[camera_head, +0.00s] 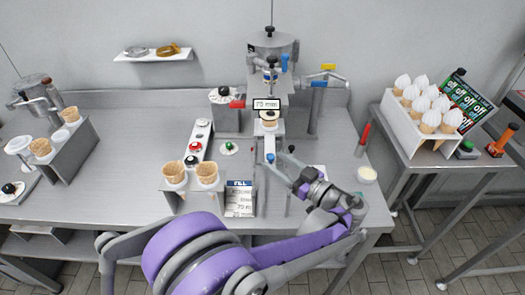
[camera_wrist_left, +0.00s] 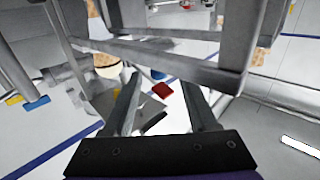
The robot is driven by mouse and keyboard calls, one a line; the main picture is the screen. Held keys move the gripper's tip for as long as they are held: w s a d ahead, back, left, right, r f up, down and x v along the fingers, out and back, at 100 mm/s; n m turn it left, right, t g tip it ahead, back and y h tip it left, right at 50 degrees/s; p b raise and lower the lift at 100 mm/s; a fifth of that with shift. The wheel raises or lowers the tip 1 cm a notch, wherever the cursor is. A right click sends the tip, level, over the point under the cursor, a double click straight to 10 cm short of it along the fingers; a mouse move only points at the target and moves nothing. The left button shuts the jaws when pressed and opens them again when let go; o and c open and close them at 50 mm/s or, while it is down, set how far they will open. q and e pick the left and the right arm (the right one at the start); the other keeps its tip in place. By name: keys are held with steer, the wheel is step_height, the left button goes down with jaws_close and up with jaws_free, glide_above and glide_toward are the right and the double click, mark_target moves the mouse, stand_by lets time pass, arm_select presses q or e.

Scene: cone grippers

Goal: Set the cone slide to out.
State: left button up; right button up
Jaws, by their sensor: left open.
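The cone slide (camera_head: 269,143) is a narrow pale rail running forward from under the filling machine, with a small blue knob near its front end. A cone (camera_head: 269,122) stands at the slide's back end, below the nozzle. My left gripper (camera_head: 280,160) is open, just right of the slide's front end, and its arm comes in from the lower left. In the left wrist view its two fingers (camera_wrist_left: 163,103) are spread, with a red piece showing between them. I cannot tell whether a finger touches the knob. My right gripper is not in view.
The machine carries a small display (camera_head: 266,104). A stand with two cones (camera_head: 190,182) and a label card (camera_head: 239,199) stand left of the slide. A red-handled tool (camera_head: 364,135) is to the right. A rack of filled cones (camera_head: 410,127) stands on the side table.

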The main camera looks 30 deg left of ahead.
mark_target(268, 155)
arm_select(q)
steer(key=x, duration=0.6)
steer(key=shift+w+a, duration=0.1)
steer(key=shift+w, duration=0.05)
steer(key=shift+c, duration=0.2)
jaws_close()
stand_by(1.1)
